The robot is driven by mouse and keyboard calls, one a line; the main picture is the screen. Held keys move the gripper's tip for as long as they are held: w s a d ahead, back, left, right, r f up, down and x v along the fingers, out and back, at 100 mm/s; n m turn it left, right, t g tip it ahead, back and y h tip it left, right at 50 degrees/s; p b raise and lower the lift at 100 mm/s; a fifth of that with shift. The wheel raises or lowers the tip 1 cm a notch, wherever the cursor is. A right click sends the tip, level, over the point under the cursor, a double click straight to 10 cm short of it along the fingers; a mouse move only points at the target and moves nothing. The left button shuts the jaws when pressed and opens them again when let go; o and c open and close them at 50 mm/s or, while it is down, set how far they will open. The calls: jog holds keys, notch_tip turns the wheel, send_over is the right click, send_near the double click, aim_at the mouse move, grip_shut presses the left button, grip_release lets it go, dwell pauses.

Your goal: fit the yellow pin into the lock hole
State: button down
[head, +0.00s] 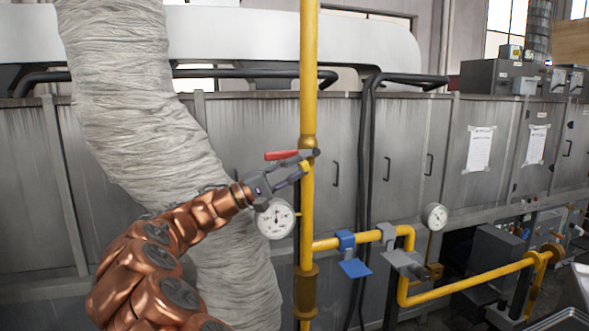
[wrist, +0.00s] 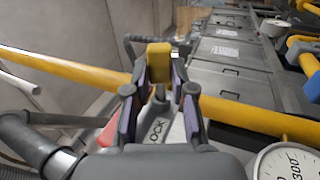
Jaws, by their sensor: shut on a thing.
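My gripper (head: 297,171) is at the vertical yellow pipe, just below the red valve handle (head: 283,155). In the wrist view the two fingers (wrist: 160,88) are shut on the yellow pin (wrist: 159,56), whose block-like yellow end shows between the fingertips. The pin also shows small in the head view (head: 304,166), in front of the pipe. A grey plate marked LOCK (wrist: 157,130) shows between and below the fingers, with part of the red handle (wrist: 108,131) to its left. The lock hole is hidden, and I cannot tell whether the pin touches the lock.
The yellow pipe (head: 309,80) runs vertically beside the gripper. A white gauge (head: 275,219) hangs close below the gripper. A second gauge (head: 434,216) and a blue valve handle (head: 355,268) are on the lower right pipework. A wrapped duct (head: 130,90) stands to the left, with grey cabinets behind.

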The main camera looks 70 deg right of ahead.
jog(key=c, duration=0.9)
grip_release()
jog(key=shift+w, duration=0.1)
jog(key=v, duration=1.2)
jog(key=shift+r, duration=0.1)
